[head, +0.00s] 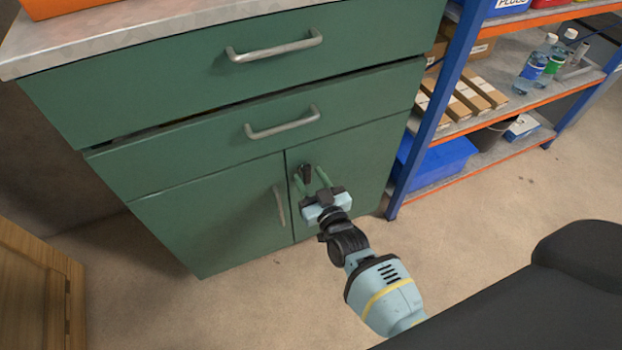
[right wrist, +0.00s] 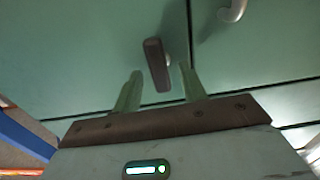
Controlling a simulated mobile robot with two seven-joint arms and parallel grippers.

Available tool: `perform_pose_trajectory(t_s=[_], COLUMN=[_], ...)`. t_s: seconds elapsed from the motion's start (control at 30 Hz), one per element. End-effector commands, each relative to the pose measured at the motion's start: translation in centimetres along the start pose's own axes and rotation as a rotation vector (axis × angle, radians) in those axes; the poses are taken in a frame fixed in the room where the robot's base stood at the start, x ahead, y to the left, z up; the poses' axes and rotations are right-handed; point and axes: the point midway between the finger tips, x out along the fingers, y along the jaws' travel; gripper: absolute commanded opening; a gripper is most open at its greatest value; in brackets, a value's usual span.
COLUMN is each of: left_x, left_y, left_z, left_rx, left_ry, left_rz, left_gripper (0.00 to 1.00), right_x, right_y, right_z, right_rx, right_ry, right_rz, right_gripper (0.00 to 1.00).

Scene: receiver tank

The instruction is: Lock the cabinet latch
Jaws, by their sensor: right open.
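The green cabinet (head: 215,215) has two drawers above two doors. A small dark latch handle (head: 306,173) sits on the right door, near the top of the seam between the doors. In the right wrist view the latch (right wrist: 156,64) is a dark bar standing nearly upright, tilted slightly. My right gripper (head: 311,179) is open at the latch. In the right wrist view its two green fingers (right wrist: 157,82) stand either side of the latch's lower part, with gaps visible. I cannot tell whether they touch it. My left gripper is not in view.
A blue and orange shelf rack (head: 440,100) with boxes, bottles and a blue bin (head: 437,160) stands close to the cabinet's right. A wooden cabinet (head: 40,290) is at the lower left. The floor (head: 240,310) in front of the green cabinet is clear.

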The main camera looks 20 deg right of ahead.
Motion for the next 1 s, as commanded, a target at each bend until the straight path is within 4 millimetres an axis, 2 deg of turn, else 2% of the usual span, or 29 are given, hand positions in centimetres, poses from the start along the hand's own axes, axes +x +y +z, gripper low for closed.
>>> perform_pose_trajectory(t_s=[0.17, 0.4, 0.6, 1.0], left_x=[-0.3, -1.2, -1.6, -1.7], left_y=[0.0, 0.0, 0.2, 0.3], left_z=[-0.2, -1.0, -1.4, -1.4], left_rx=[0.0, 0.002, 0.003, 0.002], left_ry=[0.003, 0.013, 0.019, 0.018], left_rz=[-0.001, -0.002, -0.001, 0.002], left_gripper=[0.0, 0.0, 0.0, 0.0], right_x=[-1.0, -4.7, -7.1, -7.8], right_y=[0.0, 0.0, 0.0, 0.0], right_z=[-0.1, -0.1, -0.1, 0.0], right_rx=[0.0, 0.0, 0.0, 0.0], right_ry=[0.0, -0.001, 0.0, 0.0], right_rz=[0.0, -0.001, 0.0, 0.0], right_gripper=[0.42, 0.42, 0.42, 0.42])
